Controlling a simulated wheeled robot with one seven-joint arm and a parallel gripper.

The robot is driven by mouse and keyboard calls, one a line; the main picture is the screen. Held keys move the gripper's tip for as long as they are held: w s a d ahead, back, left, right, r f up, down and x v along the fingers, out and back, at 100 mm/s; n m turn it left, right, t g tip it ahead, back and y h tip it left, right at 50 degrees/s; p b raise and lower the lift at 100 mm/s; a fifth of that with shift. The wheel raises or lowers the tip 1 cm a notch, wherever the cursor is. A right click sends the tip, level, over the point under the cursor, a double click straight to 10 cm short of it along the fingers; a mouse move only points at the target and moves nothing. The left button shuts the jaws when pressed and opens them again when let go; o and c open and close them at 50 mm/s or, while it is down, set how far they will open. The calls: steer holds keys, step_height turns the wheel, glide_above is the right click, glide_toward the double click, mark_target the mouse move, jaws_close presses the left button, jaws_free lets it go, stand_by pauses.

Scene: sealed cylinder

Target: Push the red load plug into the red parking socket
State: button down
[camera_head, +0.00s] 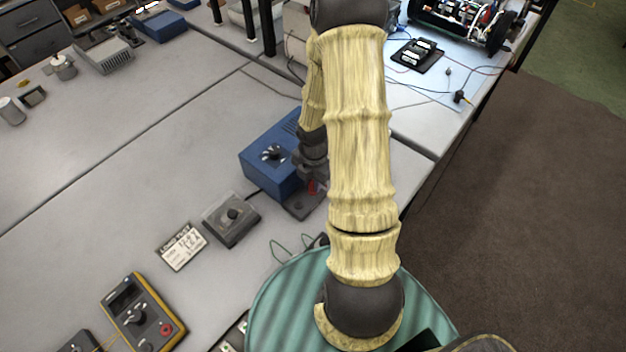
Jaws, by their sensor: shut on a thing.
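My gripper (312,176) is beside the right side of a blue box (268,155) with a dark knob on its face. It is small in the picture and partly covered by my arm. A small red thing (313,188), which looks like the red load plug, shows at the fingertips, and my gripper is shut on it. A dark flat base (302,206) lies just below the fingertips. I cannot make out the red parking socket. I cannot tell whether the plug touches a socket or is in one.
A grey box with a knob (232,218), a written card (181,247) and a yellow-edged meter (143,313) lie to the left on the grey bench. Thin green wires (285,248) loop near the front. The bench's middle left is clear. Electronics (460,20) stand at the back right.

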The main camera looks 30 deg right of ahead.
steer(key=shift+f, duration=0.2)
steer(key=c, duration=1.2)
jaws_free()
step_height(320, 180, up, 18)
steer(key=shift+f+p, duration=0.25)
steer(key=shift+p, duration=0.5)
